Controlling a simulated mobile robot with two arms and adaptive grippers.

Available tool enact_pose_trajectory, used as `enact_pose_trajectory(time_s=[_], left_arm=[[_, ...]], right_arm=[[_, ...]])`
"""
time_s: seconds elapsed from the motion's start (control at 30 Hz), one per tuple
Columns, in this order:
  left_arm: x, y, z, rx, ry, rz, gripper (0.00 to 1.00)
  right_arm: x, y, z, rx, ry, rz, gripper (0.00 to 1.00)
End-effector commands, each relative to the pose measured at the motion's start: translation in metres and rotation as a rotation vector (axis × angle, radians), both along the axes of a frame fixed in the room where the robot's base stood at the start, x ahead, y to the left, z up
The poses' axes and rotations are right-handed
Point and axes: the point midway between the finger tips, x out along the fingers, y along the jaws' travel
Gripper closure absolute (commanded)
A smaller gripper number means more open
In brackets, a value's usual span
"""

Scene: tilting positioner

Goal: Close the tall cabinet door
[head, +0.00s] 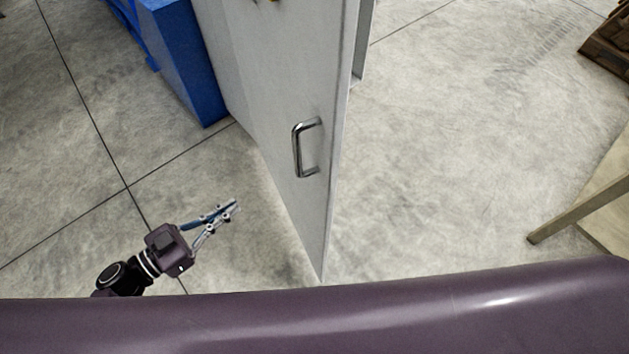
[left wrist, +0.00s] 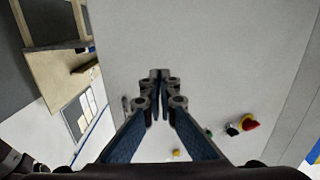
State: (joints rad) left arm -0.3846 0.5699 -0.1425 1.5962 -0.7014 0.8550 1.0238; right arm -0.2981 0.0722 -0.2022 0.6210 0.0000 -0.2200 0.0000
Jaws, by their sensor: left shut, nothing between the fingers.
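The tall cabinet door (head: 270,70) is a pale grey panel standing open, with its free edge toward me in the head view. A metal bar handle (head: 306,148) sits on its face near that edge. My left gripper (head: 236,205) is to the left of the door, below the handle in the picture, shut and empty, apart from the handle. In the left wrist view its fingertips (left wrist: 160,75) meet in front of a wide pale grey panel (left wrist: 210,50), which looks like the door face. The cabinet's inside is hidden. My right gripper is not in view.
A blue block-like unit (head: 188,65) stands left of the door. A wooden table (head: 590,205) is at the right, and a brown wooden pallet (head: 608,45) at the upper right. Concrete floor right of the door is clear. A red-and-yellow button (left wrist: 249,122) shows on the panel.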

Motion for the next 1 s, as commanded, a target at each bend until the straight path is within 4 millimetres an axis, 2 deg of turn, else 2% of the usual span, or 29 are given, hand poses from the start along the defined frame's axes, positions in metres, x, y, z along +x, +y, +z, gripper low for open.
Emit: enact_pose_trajectory(time_s=[0.03, 0.1, 0.2, 0.3, 0.47, 0.8, 1.0], left_arm=[[-0.014, -0.012, 0.017, -0.009, -0.018, -0.088, 1.0], [-0.03, -0.025, 0.034, -0.02, -0.025, -0.18, 1.0], [-0.044, -0.034, 0.047, -0.025, -0.027, -0.255, 1.0], [-0.048, -0.041, 0.051, -0.026, -0.027, -0.278, 1.0], [-0.039, -0.061, 0.054, -0.031, -0.029, -0.275, 1.0], [-0.012, -0.129, 0.054, -0.032, -0.029, -0.272, 1.0], [-0.002, -0.156, 0.052, -0.029, -0.026, -0.272, 1.0]], right_arm=[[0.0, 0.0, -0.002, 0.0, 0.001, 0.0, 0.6], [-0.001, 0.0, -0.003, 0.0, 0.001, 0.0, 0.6], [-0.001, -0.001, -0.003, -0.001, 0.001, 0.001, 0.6], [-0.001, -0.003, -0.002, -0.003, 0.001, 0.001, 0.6], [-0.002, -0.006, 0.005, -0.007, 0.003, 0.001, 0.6], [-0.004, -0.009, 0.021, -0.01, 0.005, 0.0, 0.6], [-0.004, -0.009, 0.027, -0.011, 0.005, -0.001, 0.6]])
